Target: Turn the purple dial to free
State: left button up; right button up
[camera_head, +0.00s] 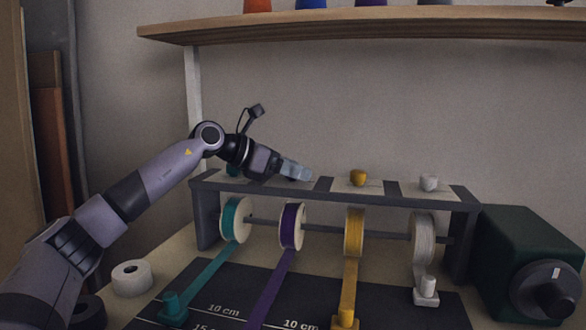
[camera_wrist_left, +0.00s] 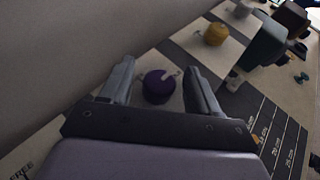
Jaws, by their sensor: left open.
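The purple dial (camera_wrist_left: 158,86) shows in the left wrist view on a pale plate, with a small light pointer mark at its upper right edge. My left gripper (camera_wrist_left: 160,82) is open, with one finger on each side of the dial. I cannot tell whether the fingers touch it. In the head view my left gripper (camera_head: 298,172) is over the top rail (camera_head: 325,184) of the rack and hides the purple dial. The purple ribbon spool (camera_head: 292,226) hangs below the rail. My right gripper is not in view.
A yellow dial (camera_head: 358,177) and a white dial (camera_head: 429,183) stand to the right on the rail. Teal (camera_head: 236,219), yellow (camera_head: 354,232) and white (camera_head: 423,237) spools hang below. A dark green box (camera_head: 530,258) with a black knob stands at right. A shelf (camera_head: 360,25) runs above.

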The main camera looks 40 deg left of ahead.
pick_arm(q)
jog(key=shift+w, duration=0.15)
jog(key=c, duration=1)
jog(key=shift+o, duration=0.2)
